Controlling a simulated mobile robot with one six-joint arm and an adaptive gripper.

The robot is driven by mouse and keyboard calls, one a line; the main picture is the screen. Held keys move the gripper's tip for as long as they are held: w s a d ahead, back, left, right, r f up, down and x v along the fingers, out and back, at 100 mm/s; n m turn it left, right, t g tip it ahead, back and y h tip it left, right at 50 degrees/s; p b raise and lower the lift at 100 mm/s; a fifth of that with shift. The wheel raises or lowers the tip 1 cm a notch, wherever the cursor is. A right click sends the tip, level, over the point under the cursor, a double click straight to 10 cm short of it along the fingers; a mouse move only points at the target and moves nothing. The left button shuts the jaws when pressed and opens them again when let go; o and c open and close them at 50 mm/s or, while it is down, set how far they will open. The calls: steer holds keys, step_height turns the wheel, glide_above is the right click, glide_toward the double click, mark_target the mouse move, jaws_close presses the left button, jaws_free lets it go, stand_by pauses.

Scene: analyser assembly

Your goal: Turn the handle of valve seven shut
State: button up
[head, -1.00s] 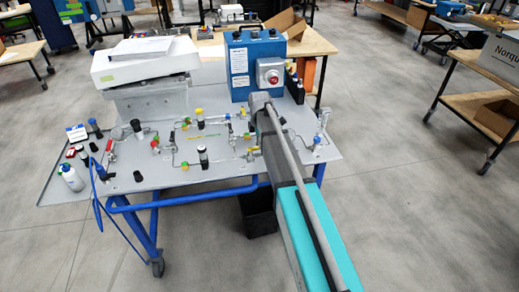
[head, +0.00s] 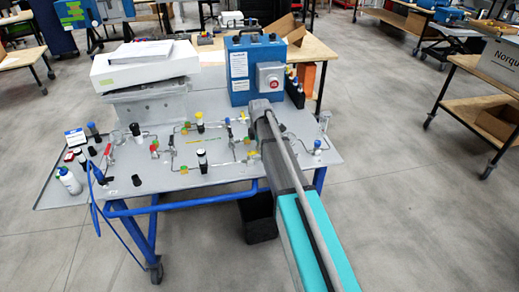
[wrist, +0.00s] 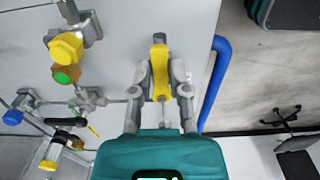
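In the wrist view, a yellow lever handle (wrist: 160,72) on a small metal valve stands between the two grey fingers of my gripper (wrist: 160,78). The fingers are spread on either side of the handle, and narrow gaps seem to show beside it. The handle lies roughly in line with the fingers. I cannot read any number on this valve. In the head view my own arm covers the gripper and this valve.
The grey panel (head: 225,178) carries thin pipes and several coloured knobs. In the wrist view, a yellow knob (wrist: 66,47) and a black-handled valve (wrist: 66,122) sit left of my gripper. A blue frame tube (wrist: 215,85) runs close on the right.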

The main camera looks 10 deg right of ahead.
jaws_close()
steer(key=shift+s+m, duration=0.15)
steer(key=shift+m, duration=0.15)
steer(key=m, duration=0.2)
steer(key=s+m, duration=0.1)
steer(key=m, duration=0.1)
steer(key=shift+s+a, duration=0.15)
steer(key=shift+s, duration=0.05)
steer(key=m, duration=0.2)
steer(key=s+a+m, duration=0.1)
steer(key=m, duration=0.1)
steer(key=shift+s+m, duration=0.15)
steer(key=shift+m, duration=0.15)
steer(key=m, duration=0.1)
steer(key=a+m, duration=0.1)
steer(key=m, duration=0.2)
steer(key=shift+s+a+m, duration=0.15)
steer(key=shift+s+m, duration=0.15)
steer(key=shift+s, duration=0.1)
steer(key=shift+s+a+m, duration=0.1)
steer(key=shift+a+m, duration=0.25)
steer(key=shift+m, duration=0.7)
steer(key=shift+a+m, duration=0.35)
steer(key=shift+m, duration=0.7)
